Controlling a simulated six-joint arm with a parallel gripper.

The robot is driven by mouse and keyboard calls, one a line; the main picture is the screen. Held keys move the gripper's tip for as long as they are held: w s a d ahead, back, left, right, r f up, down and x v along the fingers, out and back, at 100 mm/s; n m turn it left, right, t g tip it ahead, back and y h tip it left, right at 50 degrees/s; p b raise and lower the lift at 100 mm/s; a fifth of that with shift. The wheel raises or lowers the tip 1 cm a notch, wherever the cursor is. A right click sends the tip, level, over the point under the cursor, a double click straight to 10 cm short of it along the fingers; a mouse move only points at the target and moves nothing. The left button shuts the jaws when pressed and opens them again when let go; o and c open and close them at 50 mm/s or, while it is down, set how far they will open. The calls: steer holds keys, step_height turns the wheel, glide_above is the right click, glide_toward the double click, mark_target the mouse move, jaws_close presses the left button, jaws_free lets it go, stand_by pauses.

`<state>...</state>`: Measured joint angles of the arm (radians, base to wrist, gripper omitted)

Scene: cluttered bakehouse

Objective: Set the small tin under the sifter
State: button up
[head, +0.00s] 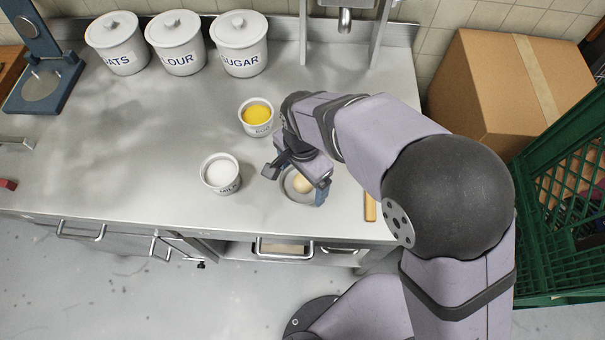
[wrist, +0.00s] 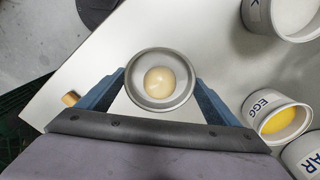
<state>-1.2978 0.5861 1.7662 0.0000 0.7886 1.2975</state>
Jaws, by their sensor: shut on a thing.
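The small tin (head: 289,187) is a round, shallow metal cup with a pale, dough-like ball in it, near the counter's front edge. It also shows in the wrist view (wrist: 160,105), upright between the blue fingers. My gripper (head: 297,184) is shut on the tin, one finger on each side. I cannot tell whether the tin rests on the counter or is just above it. A steel frame with a downward spout (head: 345,20) stands at the back, cut off by the picture's top edge; it may be the sifter, but no label shows.
A yellow-filled EGG cup (head: 257,117) and a white-filled MILK cup (head: 220,175) stand left of my gripper. Labelled canisters (head: 180,44) line the back. A blue stand (head: 45,80) is far left. A cardboard box (head: 505,90) and green crate (head: 560,190) are right. The counter's left-middle is clear.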

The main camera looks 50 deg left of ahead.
steer(key=o, duration=0.9)
steer(key=shift+f, duration=0.1)
steer(key=shift+o, duration=0.2)
steer(key=shift+b, duration=0.3)
steer(key=r, duration=0.2)
steer(key=r+b, duration=0.1)
steer(key=r, duration=0.1)
steer(key=r+b, duration=0.1)
steer(key=r, duration=0.1)
steer(key=shift+a, duration=0.3)
steer(key=shift+r+b, duration=0.3)
steer(key=shift+r, duration=0.4)
steer(key=shift+d, duration=0.1)
steer(key=w+d, duration=1)
steer(key=shift+w+d+f, duration=0.3)
steer(key=shift+w+d, duration=0.1)
steer(key=w+d, duration=0.1)
steer(key=d, duration=0.2)
steer(key=w+d, duration=0.1)
steer(key=d, duration=0.2)
steer(key=w+d, duration=0.2)
steer(key=d, duration=0.1)
steer(key=shift+d+f, duration=0.4)
steer(key=s+d+f, duration=0.1)
steer(key=s+d, duration=0.1)
steer(key=d, duration=0.8)
steer(key=s+d+f, duration=0.2)
steer(key=d, duration=0.9)
steer(key=shift+s+d+f, duration=0.25)
steer(key=shift+d+f, duration=0.05)
